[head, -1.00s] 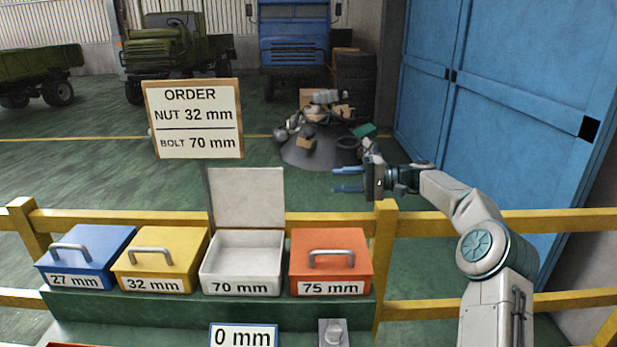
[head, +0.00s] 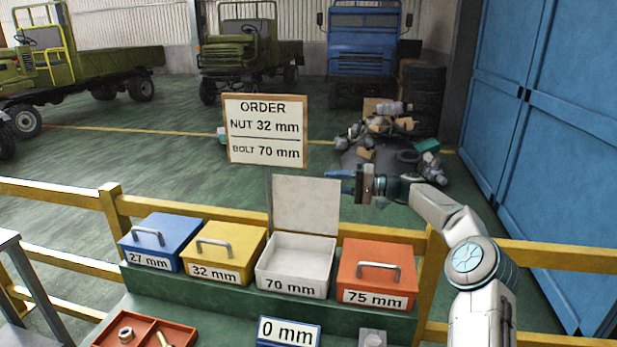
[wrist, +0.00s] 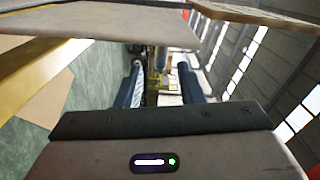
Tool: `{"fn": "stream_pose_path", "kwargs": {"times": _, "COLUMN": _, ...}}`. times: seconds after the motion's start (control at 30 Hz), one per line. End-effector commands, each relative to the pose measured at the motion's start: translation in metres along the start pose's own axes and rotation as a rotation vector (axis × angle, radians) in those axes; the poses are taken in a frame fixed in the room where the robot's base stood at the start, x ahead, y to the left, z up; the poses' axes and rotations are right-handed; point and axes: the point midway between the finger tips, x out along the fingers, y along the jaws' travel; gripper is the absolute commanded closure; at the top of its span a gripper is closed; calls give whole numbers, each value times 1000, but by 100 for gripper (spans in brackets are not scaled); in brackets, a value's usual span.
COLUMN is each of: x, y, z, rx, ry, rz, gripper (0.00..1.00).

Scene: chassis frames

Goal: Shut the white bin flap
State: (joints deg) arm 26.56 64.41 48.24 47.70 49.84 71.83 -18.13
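The white bin (head: 295,283), marked 70 mm, stands open on the green ledge and looks empty. Its flap (head: 306,205) is raised upright at the back. My gripper (head: 345,182) points left at the flap's upper right edge, its blue fingers parted and empty; I cannot tell whether they touch it. In the wrist view the two fingers (wrist: 161,85) are apart with nothing between them. A pale panel, apparently the flap (wrist: 130,20), lies across the top left of that view.
The yellow bin (head: 225,255) and blue bin (head: 160,243) stand left, the orange bin (head: 377,275) right, all lidded. The order board (head: 265,130) rises behind the white bin. A yellow rail (head: 60,193) runs behind. A red tray (head: 145,335) holds a nut and a bolt.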

Motion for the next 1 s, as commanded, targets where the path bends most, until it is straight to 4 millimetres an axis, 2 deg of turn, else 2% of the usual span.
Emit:
{"fn": "stream_pose_path", "kwargs": {"times": 0.1, "x": 27, "y": -3, "z": 0, "rx": 1, "ry": -2, "rz": 0, "gripper": 66}}
{"fn": "stream_pose_path", "kwargs": {"times": 0.33, "x": 60, "y": -2, "z": 0, "rx": 1, "ry": -1, "rz": 0, "gripper": 66}}
{"fn": "stream_pose_path", "kwargs": {"times": 0.5, "x": 70, "y": 0, "z": 0, "rx": 1, "ry": 1, "rz": 1, "gripper": 66}}
{"fn": "stream_pose_path", "kwargs": {"times": 0.77, "x": 71, "y": 0, "z": 0, "rx": 0, "ry": 1, "rz": 1, "gripper": 66}}
{"fn": "stream_pose_path", "kwargs": {"times": 0.8, "x": 71, "y": 0, "z": 0, "rx": 0, "ry": 1, "rz": 1, "gripper": 71}}
{"fn": "stream_pose_path", "kwargs": {"times": 0.9, "x": 71, "y": 0, "z": 0, "rx": 0, "ry": 1, "rz": 1, "gripper": 99}}
{"fn": "stream_pose_path", "kwargs": {"times": 1.0, "x": 71, "y": 0, "z": 0, "rx": 1, "ry": 1, "rz": 1, "gripper": 100}}
